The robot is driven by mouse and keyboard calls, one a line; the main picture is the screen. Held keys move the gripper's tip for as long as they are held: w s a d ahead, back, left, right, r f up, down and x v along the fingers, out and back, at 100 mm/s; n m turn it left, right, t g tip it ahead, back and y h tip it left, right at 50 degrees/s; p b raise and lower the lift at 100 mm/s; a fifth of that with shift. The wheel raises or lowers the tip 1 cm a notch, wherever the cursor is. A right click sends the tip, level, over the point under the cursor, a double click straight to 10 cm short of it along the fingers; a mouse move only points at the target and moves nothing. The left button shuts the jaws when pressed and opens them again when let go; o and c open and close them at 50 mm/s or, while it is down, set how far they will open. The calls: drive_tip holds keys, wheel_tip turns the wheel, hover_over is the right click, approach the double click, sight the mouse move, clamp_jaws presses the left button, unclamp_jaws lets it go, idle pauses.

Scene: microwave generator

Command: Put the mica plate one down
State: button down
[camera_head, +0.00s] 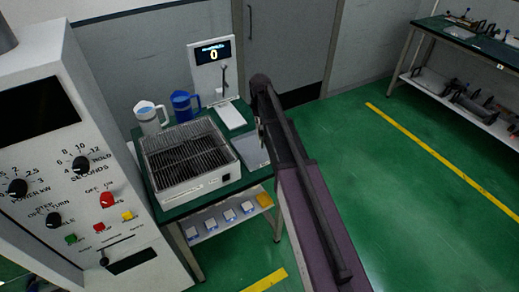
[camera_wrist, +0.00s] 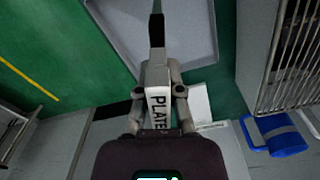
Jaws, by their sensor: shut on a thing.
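In the wrist view my gripper (camera_wrist: 158,78) is shut on the mica plate one (camera_wrist: 158,108). The plate shows a white face lettered "PLATE"; the rest of its label is hidden. A narrow dark strip reaches past the fingertips over a pale grey tray (camera_wrist: 195,45). In the head view my gripper (camera_head: 261,125) is at the right end of the green table, beside and above the tray (camera_head: 250,152). My arm hides part of this area, and the plate is too small to make out there. I cannot tell whether the plate touches the tray.
A wire-topped heater box (camera_head: 190,160) stands left of the tray, with a white jug (camera_head: 149,118) and a blue jug (camera_head: 184,106) behind it. A display stand (camera_head: 212,75) is at the back. Small boxes (camera_head: 229,215) sit on the lower shelf. A control cabinet (camera_head: 85,170) is left.

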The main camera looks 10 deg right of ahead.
sight(258, 134)
drive_tip(key=shift+w, duration=0.1)
drive_tip(key=shift+w+r+n+p, duration=0.45)
drive_tip(key=shift+w+n, duration=0.15)
drive_tip(key=shift+w, duration=0.05)
drive_tip(key=shift+w+r+n+p, duration=0.45)
drive_tip(key=shift+w+n, duration=0.15)
drive_tip(key=shift+w+r+n, duration=0.25)
drive_tip(key=shift+w+n, duration=0.2)
drive_tip(key=shift+n, duration=0.15)
drive_tip(key=shift+f, duration=0.2)
wheel_tip(258, 134, down, 6)
drive_tip(key=b, duration=0.6)
drive_tip(key=shift+f+b, duration=1.8)
drive_tip(key=shift+f, duration=0.1)
drive_tip(key=shift+f+b, duration=0.35)
drive_tip(key=shift+b, duration=0.05)
